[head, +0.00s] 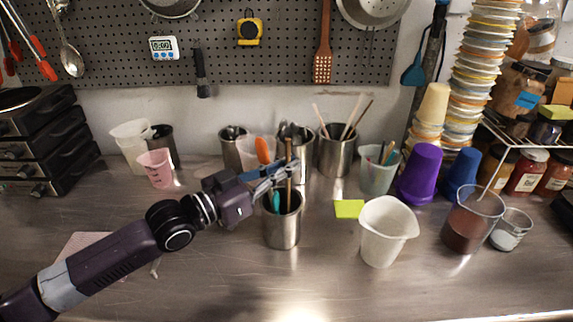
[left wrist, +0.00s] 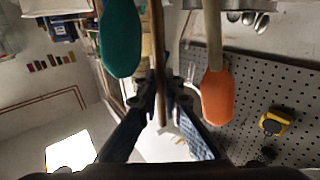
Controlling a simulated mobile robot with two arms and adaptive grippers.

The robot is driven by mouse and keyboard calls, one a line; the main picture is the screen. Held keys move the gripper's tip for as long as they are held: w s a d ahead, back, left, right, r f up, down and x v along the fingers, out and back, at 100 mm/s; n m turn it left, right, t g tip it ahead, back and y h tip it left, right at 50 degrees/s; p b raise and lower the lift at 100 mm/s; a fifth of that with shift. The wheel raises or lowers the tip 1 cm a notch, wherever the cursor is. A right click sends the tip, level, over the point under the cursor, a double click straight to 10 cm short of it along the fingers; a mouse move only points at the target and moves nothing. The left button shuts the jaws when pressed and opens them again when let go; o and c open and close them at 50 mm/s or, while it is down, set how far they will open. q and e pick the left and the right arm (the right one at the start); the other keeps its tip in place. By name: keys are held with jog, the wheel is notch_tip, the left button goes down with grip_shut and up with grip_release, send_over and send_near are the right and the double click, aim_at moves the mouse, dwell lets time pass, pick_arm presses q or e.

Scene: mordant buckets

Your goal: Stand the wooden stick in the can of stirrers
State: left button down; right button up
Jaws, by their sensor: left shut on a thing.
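My left gripper (head: 283,172) is shut on the upright wooden stick (head: 289,160) above the front metal can (head: 282,232). The stick also shows between the fingers in the left wrist view (left wrist: 158,60). A teal spatula (head: 276,201) stands in this can. The stick's lower part overlaps the can's mouth; I cannot tell how deep it reaches inside. An orange spatula (head: 262,150) shows just behind the gripper. In the left wrist view the teal spatula (left wrist: 121,40) and the orange spatula (left wrist: 217,97) flank the stick. My right gripper is out of view.
Metal cans with utensils stand behind, one (head: 337,155) holding several thin sticks. To the right are a white beaker (head: 384,235), a yellow-green pad (head: 348,208), a purple cup (head: 420,174) and a beaker of brown liquid (head: 468,225). The front left counter is mostly free.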

pick_arm(q)
jog(key=c, duration=2)
grip_release()
jog(key=v, duration=1.2)
jog(key=shift+s, duration=0.1)
jog(key=shift+f, duration=0.1)
